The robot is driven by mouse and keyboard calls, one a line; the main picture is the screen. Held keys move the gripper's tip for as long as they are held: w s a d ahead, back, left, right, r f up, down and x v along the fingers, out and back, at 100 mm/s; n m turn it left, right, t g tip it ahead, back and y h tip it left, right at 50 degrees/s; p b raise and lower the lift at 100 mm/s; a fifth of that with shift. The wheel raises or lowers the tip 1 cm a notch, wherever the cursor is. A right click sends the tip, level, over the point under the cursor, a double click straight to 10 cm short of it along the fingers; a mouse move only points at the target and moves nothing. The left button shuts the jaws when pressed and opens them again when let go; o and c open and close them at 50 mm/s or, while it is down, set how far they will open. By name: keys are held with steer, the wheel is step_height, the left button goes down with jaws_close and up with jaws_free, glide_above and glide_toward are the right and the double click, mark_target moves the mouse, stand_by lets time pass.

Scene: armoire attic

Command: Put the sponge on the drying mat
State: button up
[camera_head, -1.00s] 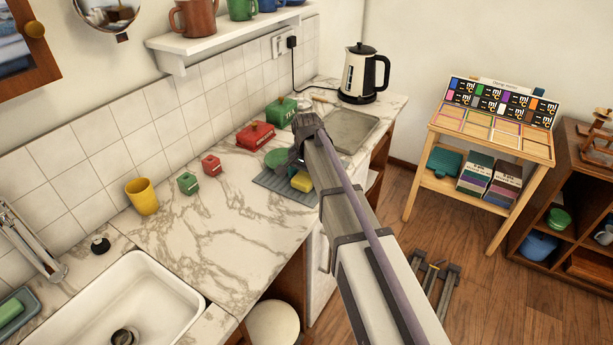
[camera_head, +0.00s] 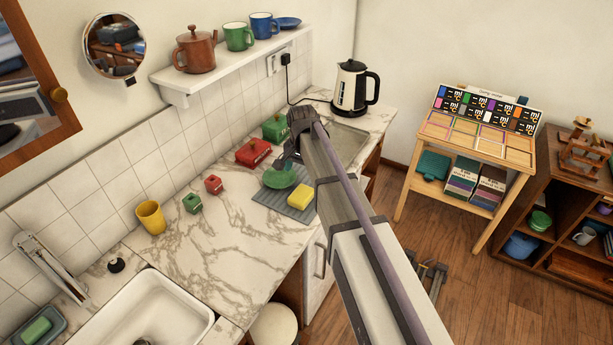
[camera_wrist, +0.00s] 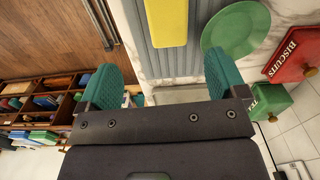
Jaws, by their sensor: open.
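The yellow sponge (camera_head: 300,196) lies on the grey ribbed drying mat (camera_head: 272,197), near its right side on the marble counter. In the wrist view the sponge (camera_wrist: 166,22) lies along the mat's ribs (camera_wrist: 148,62). My gripper (camera_head: 287,161) is above the counter at the mat's far side, apart from the sponge. In the wrist view its two teal fingers are spread wide with nothing between them (camera_wrist: 160,80). The arm hides part of the counter behind.
A green plate (camera_head: 279,176) is beside the sponge. A red biscuit tin (camera_head: 253,152), green tin (camera_head: 275,128), small canisters (camera_head: 213,184) and a yellow cup (camera_head: 151,217) stand along the wall. A kettle (camera_head: 351,90) stands at the back. The front counter is clear.

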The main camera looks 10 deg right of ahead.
steer(key=s+d+n, duration=0.1)
steer(key=s+n, duration=0.7)
steer(key=s, duration=1.5)
